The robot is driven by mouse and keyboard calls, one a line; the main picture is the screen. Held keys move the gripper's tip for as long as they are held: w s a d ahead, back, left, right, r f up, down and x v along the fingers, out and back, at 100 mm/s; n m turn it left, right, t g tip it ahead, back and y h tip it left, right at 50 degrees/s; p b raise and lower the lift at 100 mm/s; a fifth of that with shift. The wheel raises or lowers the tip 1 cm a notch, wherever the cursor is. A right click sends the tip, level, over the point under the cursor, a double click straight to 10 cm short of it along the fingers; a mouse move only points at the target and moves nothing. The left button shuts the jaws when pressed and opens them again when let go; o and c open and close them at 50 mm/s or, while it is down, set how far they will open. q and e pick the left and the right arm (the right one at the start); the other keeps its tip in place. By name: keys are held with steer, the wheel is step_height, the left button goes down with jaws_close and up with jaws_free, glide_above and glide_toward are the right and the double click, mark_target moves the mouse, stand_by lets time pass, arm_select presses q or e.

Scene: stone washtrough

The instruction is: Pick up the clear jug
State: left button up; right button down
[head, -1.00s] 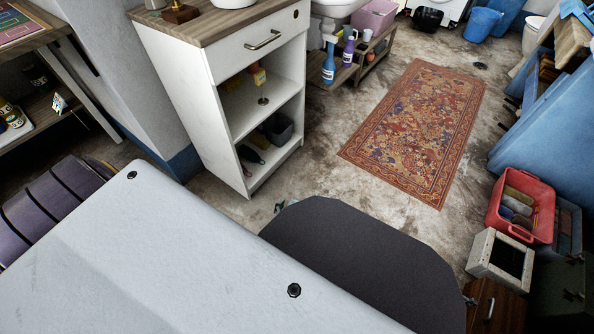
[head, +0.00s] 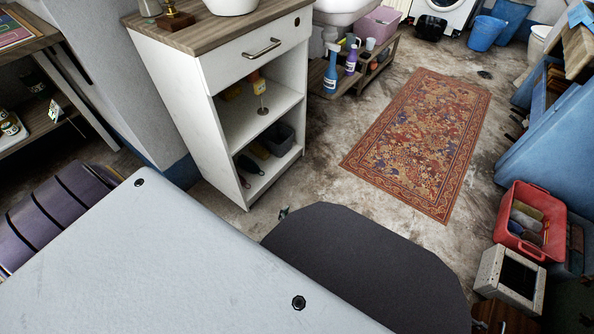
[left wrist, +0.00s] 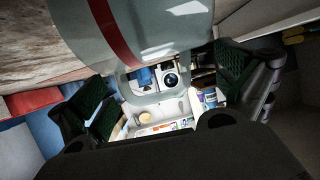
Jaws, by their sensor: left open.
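My left gripper (left wrist: 168,88) shows in the left wrist view, its two dark fingers with green ribbed pads spread apart. A large pale grey, smooth rounded object (left wrist: 178,38) with a red band fills the top middle of that view. Its lower end reaches between the fingers. I cannot tell whether it is the clear jug or whether the pads touch it. I cannot make out a clear jug in the head view. My right gripper is in neither view.
A white cabinet (head: 222,75) with open shelves stands left of centre. A patterned rug (head: 420,140) lies on the floor. A red basin (head: 530,220) and a pale box (head: 508,277) are at the right. Open floor lies around the rug.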

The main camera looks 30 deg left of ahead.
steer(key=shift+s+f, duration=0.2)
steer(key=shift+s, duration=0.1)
arm_select(q)
steer(key=c, duration=1.3)
steer(key=shift+c, duration=0.2)
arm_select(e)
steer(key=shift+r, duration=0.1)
